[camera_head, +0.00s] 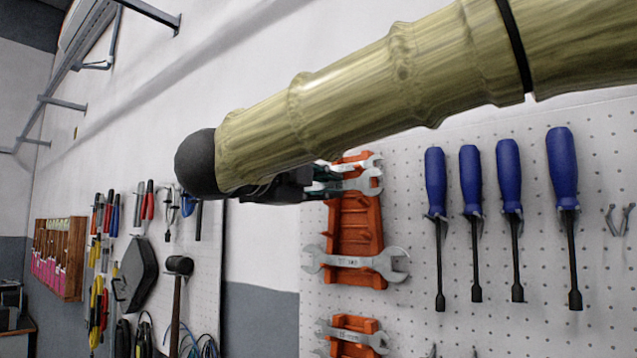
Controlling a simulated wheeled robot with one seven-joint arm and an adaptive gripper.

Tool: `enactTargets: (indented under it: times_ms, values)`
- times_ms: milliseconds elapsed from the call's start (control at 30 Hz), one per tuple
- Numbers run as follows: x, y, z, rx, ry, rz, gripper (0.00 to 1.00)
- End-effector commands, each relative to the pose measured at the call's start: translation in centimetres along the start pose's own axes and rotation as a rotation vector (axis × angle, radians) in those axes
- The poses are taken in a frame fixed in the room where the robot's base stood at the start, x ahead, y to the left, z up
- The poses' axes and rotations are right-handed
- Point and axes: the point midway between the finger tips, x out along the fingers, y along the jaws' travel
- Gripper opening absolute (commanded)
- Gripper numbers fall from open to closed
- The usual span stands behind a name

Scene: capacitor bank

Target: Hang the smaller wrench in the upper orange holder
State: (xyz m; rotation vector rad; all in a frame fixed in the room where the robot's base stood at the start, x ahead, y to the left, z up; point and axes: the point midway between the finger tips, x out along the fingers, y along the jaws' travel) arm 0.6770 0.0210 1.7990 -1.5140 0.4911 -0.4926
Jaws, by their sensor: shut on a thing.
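The upper orange holder (357,228) hangs on the white pegboard, right of centre. A larger silver wrench (345,262) lies across its lower part. My gripper (321,183), dark with teal fingertips, is at the holder's top left. It is shut on a smaller silver wrench (366,182), whose open jaw points right, in front of the holder's upper part. Another silver jaw end (371,161) shows just above it. My arm and gripper hide the left end of the held wrench. I cannot tell whether the wrench touches the holder.
A lower orange holder (357,345) with a wrench (352,336) is below. Several blue screwdrivers (505,178) hang to the right. Further left, a hammer (178,266), pliers and a dark case (138,275) hang on another pegboard. The board between the holder and screwdrivers is clear.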

Motion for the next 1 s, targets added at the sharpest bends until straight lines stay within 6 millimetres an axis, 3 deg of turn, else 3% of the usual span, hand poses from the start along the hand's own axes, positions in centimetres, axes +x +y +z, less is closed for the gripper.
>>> enactTargets:
  times_ms: [600, 1000]
  values:
    - [2.8, 0.1, 0.0, 0.0, 0.0, 0.0, 0.0]
    - [4.1, 1.4, 0.0, 0.0, 0.001, 0.001, 0.0]
